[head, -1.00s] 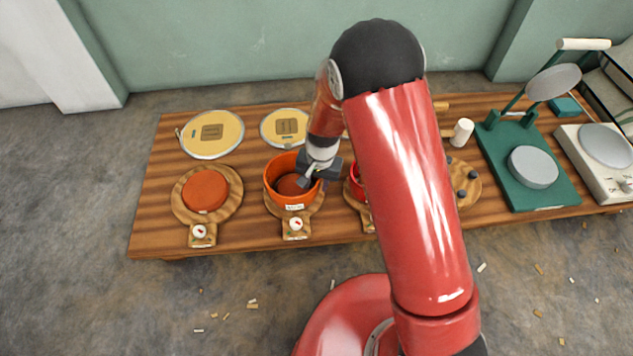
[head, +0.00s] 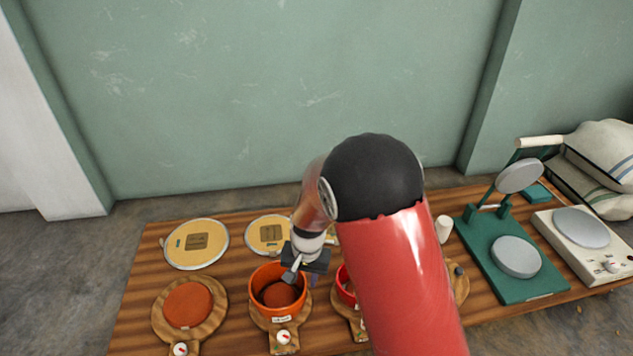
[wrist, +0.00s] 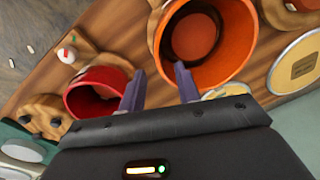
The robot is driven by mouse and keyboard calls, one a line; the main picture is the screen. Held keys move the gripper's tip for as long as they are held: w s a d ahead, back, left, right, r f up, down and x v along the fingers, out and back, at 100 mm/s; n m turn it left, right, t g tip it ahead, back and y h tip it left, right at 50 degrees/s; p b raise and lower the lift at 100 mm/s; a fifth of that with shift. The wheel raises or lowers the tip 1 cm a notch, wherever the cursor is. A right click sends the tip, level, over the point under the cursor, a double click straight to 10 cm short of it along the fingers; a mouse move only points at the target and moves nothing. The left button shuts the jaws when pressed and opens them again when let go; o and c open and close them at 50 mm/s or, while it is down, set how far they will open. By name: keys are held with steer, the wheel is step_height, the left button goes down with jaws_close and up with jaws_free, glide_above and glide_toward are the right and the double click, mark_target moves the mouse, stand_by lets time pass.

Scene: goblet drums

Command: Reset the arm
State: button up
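My gripper (head: 296,272) hangs over the back right rim of an orange pot (head: 262,305) in the head view. In the wrist view my gripper (wrist: 160,88) has its two fingers apart with nothing between them. The orange pot (wrist: 240,50) lies beyond the fingertips there, and a red pot (wrist: 80,95) is beside it. In the head view the red pot (head: 344,288) is partly hidden behind my red arm. The orange pot stands on a round wooden board with a dial.
An orange disc (head: 188,304) lies on a board at left. Two yellow round lids (head: 196,243) lie behind. A green press (head: 505,270) and a white scale-like device (head: 588,238) stand at right, with cushions (head: 605,165) behind.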

steer(key=s+d+r+t+p, duration=0.1)
steer(key=d+r, duration=0.3)
steer(key=r, duration=0.4)
steer(key=s+d+r+t+y+p, duration=0.1)
steer(key=s+d+r+p, duration=0.15)
steer(key=r, duration=0.45)
steer(key=s+d+r+p, duration=0.1)
steer(key=d+r, duration=0.3)
steer(key=r, duration=0.4)
steer(key=s+d+r+n+t+h+p, duration=0.1)
steer(key=s+d+r+t+p, duration=0.2)
steer(key=s+d+r, duration=0.8)
steer(key=s+r+p, duration=0.1)
steer(key=s+r, duration=0.1)
steer(key=s, duration=0.2)
steer(key=shift+d+r+t+h, duration=0.15)
steer(key=shift+d+t+h, duration=0.15)
steer(key=shift+h, duration=0.1)
